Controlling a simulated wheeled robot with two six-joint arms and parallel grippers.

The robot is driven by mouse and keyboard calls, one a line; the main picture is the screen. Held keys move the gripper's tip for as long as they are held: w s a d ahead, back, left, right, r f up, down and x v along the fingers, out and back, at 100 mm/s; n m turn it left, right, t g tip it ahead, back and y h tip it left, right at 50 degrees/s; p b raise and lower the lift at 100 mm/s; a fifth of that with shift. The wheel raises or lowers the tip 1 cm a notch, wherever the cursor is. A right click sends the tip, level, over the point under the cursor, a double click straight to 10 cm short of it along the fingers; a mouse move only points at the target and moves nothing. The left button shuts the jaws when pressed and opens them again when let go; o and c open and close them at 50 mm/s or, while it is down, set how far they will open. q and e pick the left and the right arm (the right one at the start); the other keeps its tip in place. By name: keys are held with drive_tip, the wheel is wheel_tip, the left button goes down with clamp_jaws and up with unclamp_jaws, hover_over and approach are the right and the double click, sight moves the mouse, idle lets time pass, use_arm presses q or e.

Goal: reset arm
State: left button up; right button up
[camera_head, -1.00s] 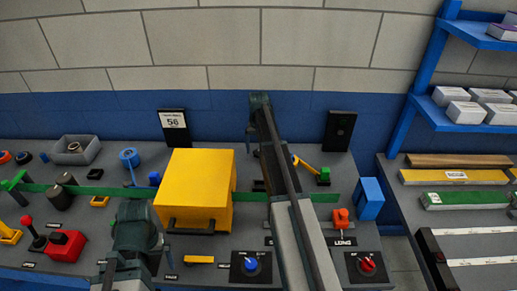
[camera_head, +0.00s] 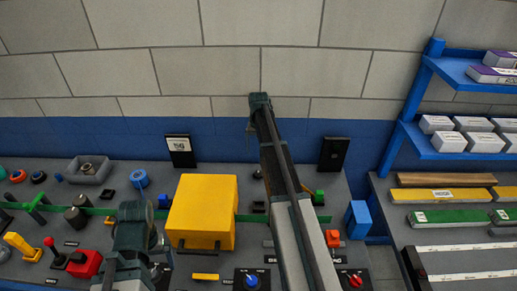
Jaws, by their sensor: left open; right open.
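My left arm (camera_head: 132,235) comes up from the bottom left, its dark joint in front of the panel beside the yellow box. My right arm (camera_head: 300,230) rises from the bottom right to a dark elbow joint (camera_head: 260,102) in front of the wall. No fingers of either gripper can be made out, and nothing held shows at either arm. The grey panel (camera_head: 225,268) lies below and behind both arms. A yellow box (camera_head: 203,205) with a dark front handle stands on it between the arms.
A green strip (camera_head: 100,211) runs across the panel. A grey bin (camera_head: 89,170), a red block (camera_head: 84,264), a blue knob (camera_head: 251,280) and a red knob (camera_head: 354,281) sit on it. At right are a blue shelf (camera_head: 445,151) with white boxes and a bench with coloured bars (camera_head: 440,194).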

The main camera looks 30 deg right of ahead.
use_arm(q)
drive_tip(key=shift+f, duration=0.1)
idle(0.4)
drive_tip(key=b, duration=1.4)
approach(170, 289)
drive_tip(key=f, duration=0.5)
drive_tip(key=shift+a, duration=0.35)
use_arm(e)
wheel_tip(170, 289, down, 13)
drive_tip(key=shift+f, duration=0.2)
use_arm(q)
drive_tip(key=shift+r, duration=0.1)
use_arm(e)
drive_tip(key=shift+r, duration=0.1)
